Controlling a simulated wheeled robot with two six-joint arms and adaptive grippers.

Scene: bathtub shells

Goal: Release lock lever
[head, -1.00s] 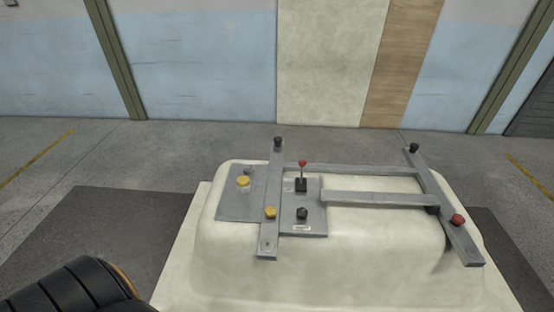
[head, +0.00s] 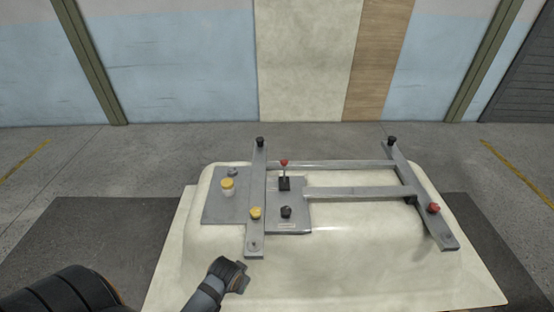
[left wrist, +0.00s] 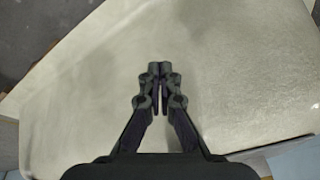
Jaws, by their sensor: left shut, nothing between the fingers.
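A lever with a red knob (head: 284,163) stands upright on a black base (head: 284,184) on the grey plate (head: 228,206) of the metal frame. The frame lies on top of the cream bathtub shell (head: 340,262). My left gripper (head: 243,277) is low at the front left of the shell, in front of the frame and apart from the lever. In the left wrist view my left gripper (left wrist: 159,70) is shut and empty, above the bare pale shell surface (left wrist: 235,75). My right gripper is not in view.
The frame also carries yellow knobs (head: 256,213), a black knob (head: 286,212), another red knob (head: 433,208) and black-topped posts (head: 260,142) at its far ends. Two grey bars (head: 350,193) run across to the right. Dark mats (head: 60,240) lie beside the shell.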

